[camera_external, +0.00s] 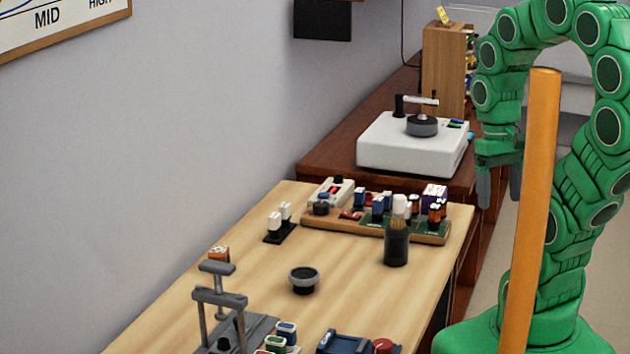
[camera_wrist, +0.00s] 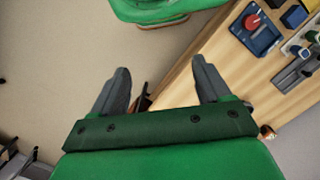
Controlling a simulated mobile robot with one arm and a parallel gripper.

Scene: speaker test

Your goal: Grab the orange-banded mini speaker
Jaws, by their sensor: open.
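My gripper (camera_external: 499,192) is open and empty, pointing down off the right side of the bench. Its two grey fingers stand apart in the wrist view (camera_wrist: 160,66). I cannot identify the orange-banded mini speaker for certain. A small orange-and-white block (camera_external: 219,253) sits on the light wood bench behind a grey clamp stand. Small orange-and-dark pieces (camera_external: 435,212) stand on the right part of a wooden board. A round dark cup-like thing (camera_external: 304,280) stands alone mid-bench. My gripper is apart from all of these.
The light wood bench (camera_external: 250,310) holds a grey clamp stand (camera_external: 220,300), a dark brush pot (camera_external: 397,246) and a blue tray (camera_external: 345,342), also in the wrist view (camera_wrist: 258,32). A white turntable (camera_external: 400,145) stands on the dark bench behind. An orange post (camera_external: 535,200) rises before my arm.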

